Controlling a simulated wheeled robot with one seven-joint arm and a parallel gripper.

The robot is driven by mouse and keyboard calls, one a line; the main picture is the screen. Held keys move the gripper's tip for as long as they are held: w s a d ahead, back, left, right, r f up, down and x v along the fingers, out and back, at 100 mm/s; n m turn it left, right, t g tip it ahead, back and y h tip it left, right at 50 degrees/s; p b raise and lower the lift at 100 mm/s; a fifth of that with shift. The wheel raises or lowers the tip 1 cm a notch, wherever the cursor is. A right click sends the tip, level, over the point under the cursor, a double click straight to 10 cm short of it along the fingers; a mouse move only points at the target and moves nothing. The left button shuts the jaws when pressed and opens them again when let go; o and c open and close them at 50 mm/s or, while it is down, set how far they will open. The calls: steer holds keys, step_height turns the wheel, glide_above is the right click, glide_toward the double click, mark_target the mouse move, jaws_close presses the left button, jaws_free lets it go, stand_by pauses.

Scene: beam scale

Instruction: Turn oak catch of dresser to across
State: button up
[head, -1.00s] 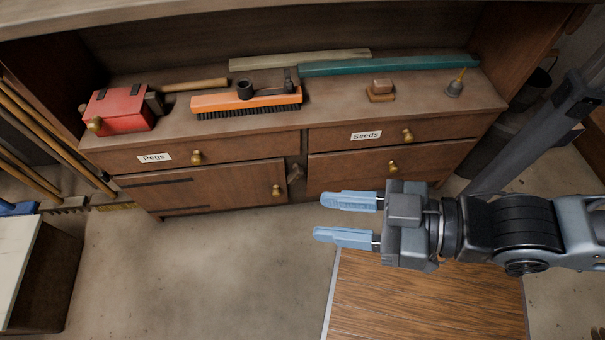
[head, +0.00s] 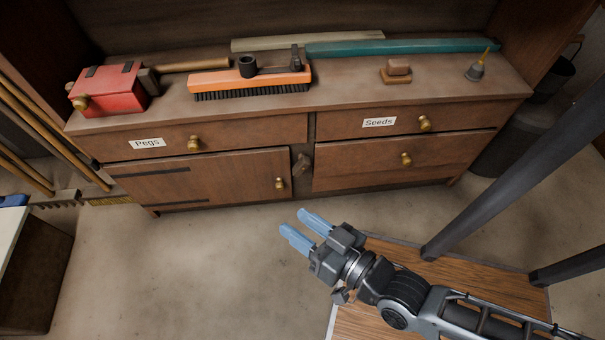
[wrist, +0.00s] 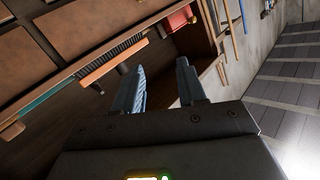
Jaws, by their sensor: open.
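The dresser (head: 240,168) stands against the back wall, with drawers labelled Pegs and Seeds. Its oak catch (head: 302,164) is a small wooden piece on the post between the lower left door and the right drawers. It looks tilted, closer to upright than across. My gripper (head: 301,224) is open and empty, in front of and below the catch, clear of the dresser. In the wrist view its blue fingers (wrist: 160,88) are apart with nothing between them; I cannot make out the catch there.
On the dresser top are a red box (head: 108,90), an orange brush (head: 250,82), a teal bar (head: 400,48), a wooden block (head: 397,72) and a small bell-like item (head: 475,70). Long-handled tools (head: 50,140) lean at left. The floor (head: 180,270) before the dresser is clear.

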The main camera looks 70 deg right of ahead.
steer(key=w+d+f+m+g+h+b, duration=0.1)
steer(key=w+d+f+m+h+b, duration=0.3)
steer(key=f, duration=0.7)
steer(key=m+g+h+b, duration=0.6)
steer(key=m+g+b, duration=0.1)
steer(key=m+b, duration=0.15)
glide_toward(303, 169)
steer(key=x, duration=0.4)
steer(key=shift+n, duration=0.55)
steer(key=shift+b+x, duration=1.15)
steer(key=shift+x, duration=2.4)
steer(key=shift+f, duration=0.1)
steer(key=c, duration=0.7)
